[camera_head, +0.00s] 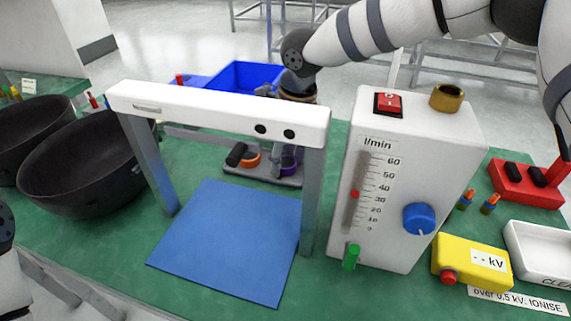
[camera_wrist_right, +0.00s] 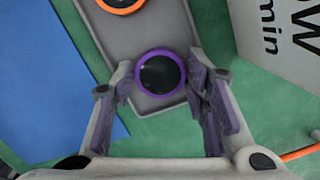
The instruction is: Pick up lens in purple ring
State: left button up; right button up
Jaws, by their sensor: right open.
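The lens in the purple ring (camera_wrist_right: 161,74) is a dark round glass lying at one end of a grey tray (camera_wrist_right: 160,30). In the head view its purple rim (camera_head: 289,160) shows partly, beneath the white bar. My right gripper (camera_wrist_right: 164,85) is open and empty. Its two fingers are on either side of the purple ring in the wrist view, and I cannot tell whether they touch it. My left gripper is not in view.
A lens in an orange ring (camera_head: 250,160) and a black piece (camera_head: 236,153) share the tray. A white bar frame (camera_head: 215,113) stands over a blue mat (camera_head: 228,240). A white flow meter box (camera_head: 400,180) stands right of the tray. A blue bin (camera_head: 245,76) is behind.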

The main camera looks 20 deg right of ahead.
jog(key=shift+r, duration=0.1)
jog(key=c, duration=0.5)
